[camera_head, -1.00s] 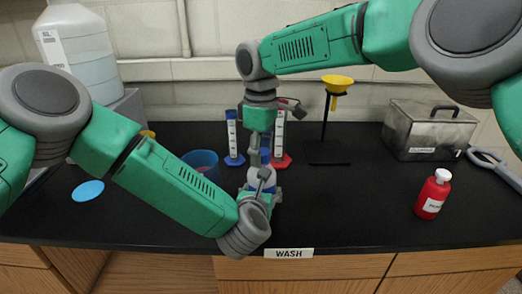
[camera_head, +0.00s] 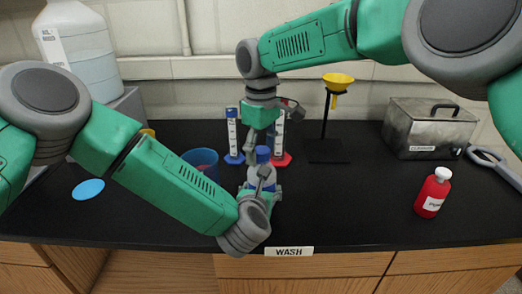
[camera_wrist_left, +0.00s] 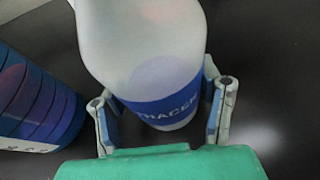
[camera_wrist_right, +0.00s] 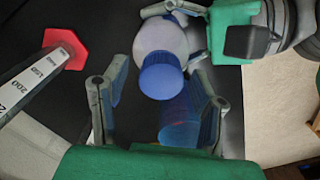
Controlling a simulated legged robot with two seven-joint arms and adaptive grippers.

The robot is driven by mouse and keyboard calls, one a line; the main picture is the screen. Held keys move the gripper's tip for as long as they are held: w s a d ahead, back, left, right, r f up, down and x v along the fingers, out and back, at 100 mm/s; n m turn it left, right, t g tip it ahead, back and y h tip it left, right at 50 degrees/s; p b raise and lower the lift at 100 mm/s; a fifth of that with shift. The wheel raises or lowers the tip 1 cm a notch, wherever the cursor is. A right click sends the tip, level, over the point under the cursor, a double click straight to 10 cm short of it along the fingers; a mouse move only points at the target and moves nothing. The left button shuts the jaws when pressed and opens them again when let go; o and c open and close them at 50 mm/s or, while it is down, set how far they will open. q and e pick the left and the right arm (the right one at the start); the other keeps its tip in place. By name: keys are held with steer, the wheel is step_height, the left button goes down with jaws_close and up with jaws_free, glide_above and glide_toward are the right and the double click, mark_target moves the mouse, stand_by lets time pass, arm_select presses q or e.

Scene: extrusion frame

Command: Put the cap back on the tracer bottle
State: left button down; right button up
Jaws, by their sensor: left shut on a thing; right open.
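The tracer bottle (camera_wrist_left: 165,45) is white with a blue label reading TRACER. My left gripper (camera_wrist_left: 160,92) is shut around its body, and the bottle also shows in the head view (camera_head: 262,174). The blue cap (camera_wrist_right: 162,77) sits on top of the bottle in the right wrist view; it also shows in the head view (camera_head: 263,153). Whether its thread is seated I cannot tell. My right gripper (camera_head: 261,141) is open just above the cap, its fingers apart on either side of it in the right wrist view.
A blue cup (camera_head: 202,162) stands left of the bottle. Two graduated cylinders, blue-footed (camera_head: 233,138) and red-footed (camera_head: 280,140), stand behind. A yellow funnel (camera_head: 338,80) on a stand, a metal box (camera_head: 430,130) and a red bottle (camera_head: 433,193) are at right. A light-blue disc (camera_head: 88,190) lies at left.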

steer(key=shift+r, duration=2.25)
steer(key=shift+c, duration=0.2)
steer(key=shift+a+r+n, duration=0.25)
steer(key=shift+r+n, duration=0.35)
steer(key=shift+d+r+n, duration=0.2)
steer(key=shift+r+n, duration=0.7)
steer(key=shift+r, duration=0.25)
steer(key=shift+f, duration=4)
